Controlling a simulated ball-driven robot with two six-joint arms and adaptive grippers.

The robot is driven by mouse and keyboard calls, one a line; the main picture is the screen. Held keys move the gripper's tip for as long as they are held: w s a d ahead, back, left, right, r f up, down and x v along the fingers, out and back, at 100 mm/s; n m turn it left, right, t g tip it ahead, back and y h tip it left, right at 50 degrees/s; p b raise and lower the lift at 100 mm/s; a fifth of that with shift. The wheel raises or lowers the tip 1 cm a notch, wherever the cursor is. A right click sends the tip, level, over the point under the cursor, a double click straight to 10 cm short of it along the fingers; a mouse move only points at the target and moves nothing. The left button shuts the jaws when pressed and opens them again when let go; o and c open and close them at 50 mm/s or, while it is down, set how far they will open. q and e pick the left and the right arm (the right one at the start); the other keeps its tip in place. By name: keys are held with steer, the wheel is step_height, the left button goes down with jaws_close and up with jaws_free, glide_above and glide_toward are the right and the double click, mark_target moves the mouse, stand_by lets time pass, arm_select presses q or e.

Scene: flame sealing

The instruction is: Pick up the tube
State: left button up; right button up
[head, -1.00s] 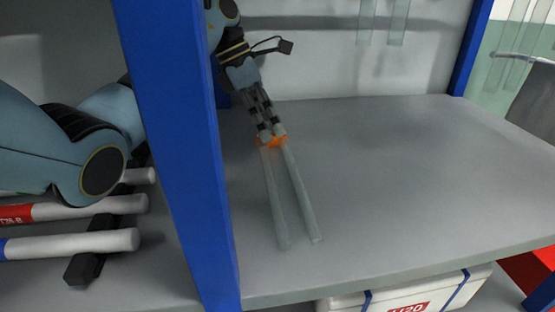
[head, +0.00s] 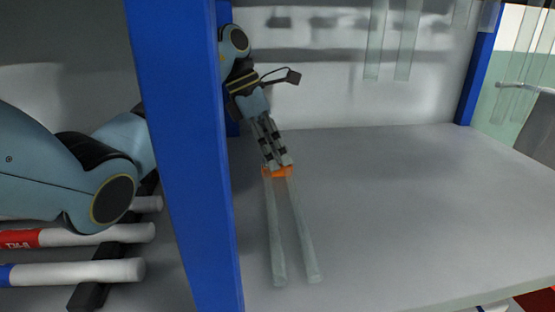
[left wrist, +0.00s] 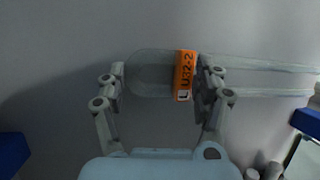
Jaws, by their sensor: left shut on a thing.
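The tube (head: 303,240) is a clear U-shaped glass tube with an orange band at its bend. Its two straight legs point towards the front of the grey shelf in the head view. In the left wrist view the bend (left wrist: 152,72) and the orange label (left wrist: 185,75), marked U32-2, show clearly. My left gripper (head: 277,165) is shut on the tube at the bend end, one finger on each side in the left wrist view (left wrist: 160,85). Whether the tube touches the shelf or is just above it, I cannot tell. My right gripper is not in view.
A blue post (head: 183,150) stands left of the tube, between it and my arm. White cylinders (head: 80,273) lie on a black rack at the left. Clear tubes (head: 376,45) hang at the back wall. The grey shelf (head: 420,200) is bare to the right.

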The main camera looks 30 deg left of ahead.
arm_select(q)
steer(key=r, duration=0.4)
steer(key=shift+w+d+r, duration=0.15)
steer(key=shift+w+d, duration=0.2)
steer(key=shift+w, duration=0.05)
steer(key=w+d+r+b, duration=0.1)
steer(key=w+d+r, duration=0.5)
steer(key=w+d, duration=0.1)
steer(key=shift+w+d+r, duration=0.25)
steer(key=shift+d, duration=0.15)
